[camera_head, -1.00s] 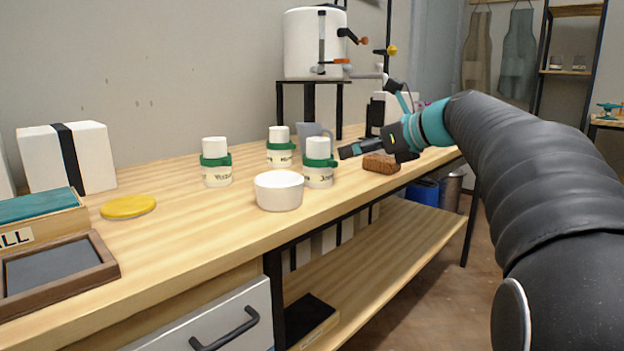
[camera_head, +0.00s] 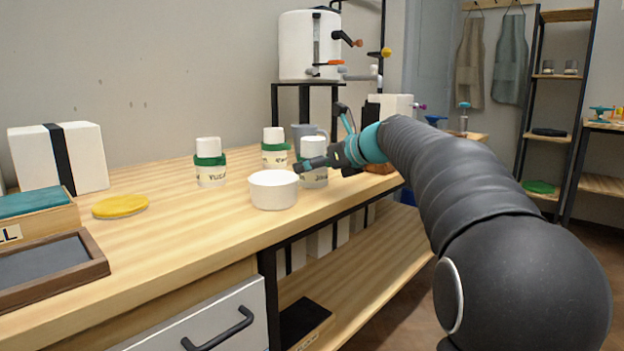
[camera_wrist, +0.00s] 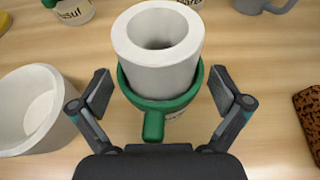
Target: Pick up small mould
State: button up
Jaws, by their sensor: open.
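A hollow white cylinder (camera_wrist: 158,62), which looks like the small mould, stands upright with a round hole in its top and a green handled collar (camera_wrist: 158,118) around it. In the head view it is the nearest right of three such pieces (camera_head: 314,178), with a name label below the collar. My gripper (camera_wrist: 160,92) is open, with one finger on each side of the cylinder and collar and visible gaps to both. The lower part is mostly hidden in the wrist view.
A white bowl (camera_head: 273,190) stands close on the left. A brown speckled block (camera_wrist: 309,115) lies to the right. Two similar collared pieces (camera_head: 210,172) (camera_head: 275,158) and a grey mug (camera_head: 303,131) stand behind. A yellow disc (camera_head: 120,207) lies further left on the wooden bench (camera_head: 190,240).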

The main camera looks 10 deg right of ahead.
jog(key=shift+w+a, duration=0.15)
jog(key=shift+w, duration=0.05)
jog(key=c, duration=1.2)
jog(key=shift+c, duration=0.7)
jog(key=shift+r, duration=0.1)
